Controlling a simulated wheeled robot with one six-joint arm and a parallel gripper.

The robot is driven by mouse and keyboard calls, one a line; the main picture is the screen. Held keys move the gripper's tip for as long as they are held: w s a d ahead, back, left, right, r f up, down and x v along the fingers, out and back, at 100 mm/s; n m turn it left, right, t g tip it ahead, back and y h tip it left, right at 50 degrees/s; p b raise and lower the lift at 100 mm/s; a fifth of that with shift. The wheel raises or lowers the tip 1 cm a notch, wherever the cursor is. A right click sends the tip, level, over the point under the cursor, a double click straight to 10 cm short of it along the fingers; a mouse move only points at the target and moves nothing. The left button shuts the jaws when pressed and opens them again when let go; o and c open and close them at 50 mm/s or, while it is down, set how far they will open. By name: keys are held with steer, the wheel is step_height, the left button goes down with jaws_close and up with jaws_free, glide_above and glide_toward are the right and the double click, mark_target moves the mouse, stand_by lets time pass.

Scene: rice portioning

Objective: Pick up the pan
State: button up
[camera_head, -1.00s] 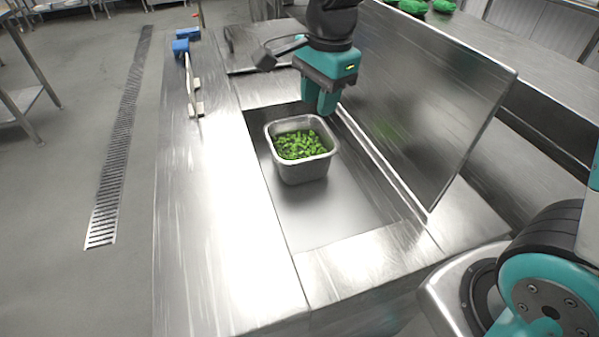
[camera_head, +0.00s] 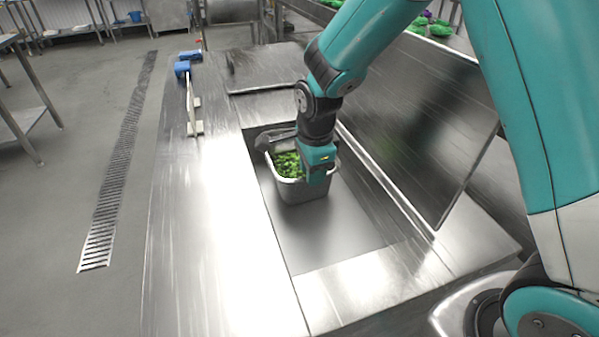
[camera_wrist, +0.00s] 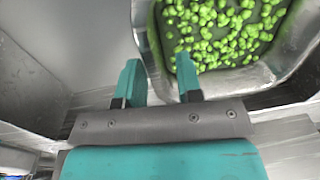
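The pan (camera_head: 303,193) is a grey metal container holding green vegetable pieces (camera_head: 287,163). It sits in the recessed well of the steel counter. My gripper (camera_head: 318,178) is down at the pan's right rim in the head view and hides part of it. In the wrist view, the two teal fingers of my gripper (camera_wrist: 160,80) are spread apart. The right finger is over the inside of the pan and the left finger is outside it, with the pan's wall (camera_wrist: 150,45) between them. A gap shows between fingers and wall. The pan is upright.
A raised steel panel (camera_head: 425,125) stands just right of the well. The well floor (camera_head: 335,228) in front of the pan is bare. A small stand with blue parts (camera_head: 190,90) is on the counter at the far left. Green items (camera_head: 435,28) lie beyond the panel.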

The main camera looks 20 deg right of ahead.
mark_target(310, 192)
steer(key=f, duration=0.5)
steer(key=shift+w, duration=0.25)
jaws_close()
steer(key=shift+s, duration=0.1)
stand_by(0.9)
